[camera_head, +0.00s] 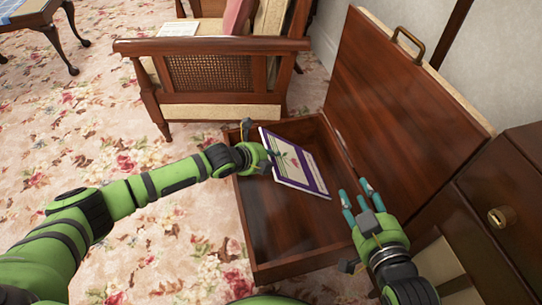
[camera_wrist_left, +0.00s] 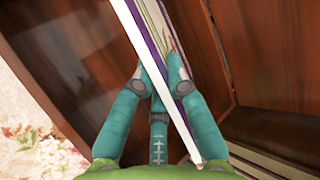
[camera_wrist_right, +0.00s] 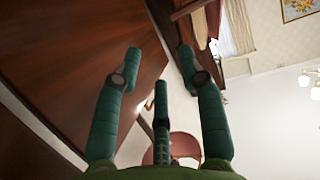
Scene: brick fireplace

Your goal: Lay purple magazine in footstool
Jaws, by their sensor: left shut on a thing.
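The purple magazine (camera_head: 296,162), with a white cover and a flower picture, is held tilted over the open wooden footstool (camera_head: 256,233). My left gripper (camera_head: 269,158) is shut on the magazine's left edge. In the left wrist view, the magazine (camera_wrist_left: 152,45) appears edge-on between the fingers (camera_wrist_left: 160,75), with the footstool's inside behind it. The footstool's lid stands raised on the right (camera_head: 400,110). My right gripper (camera_head: 361,203) is open and empty beside the footstool's right side, near the lid. The right wrist view shows its fingers (camera_wrist_right: 158,65) apart with nothing between them.
A wooden armchair (camera_head: 220,75) with a cane side panel stands behind the footstool, with a paper (camera_head: 178,29) on it. A dark cabinet (camera_head: 500,215) is close on the right. Open floral carpet (camera_head: 120,160) lies to the left.

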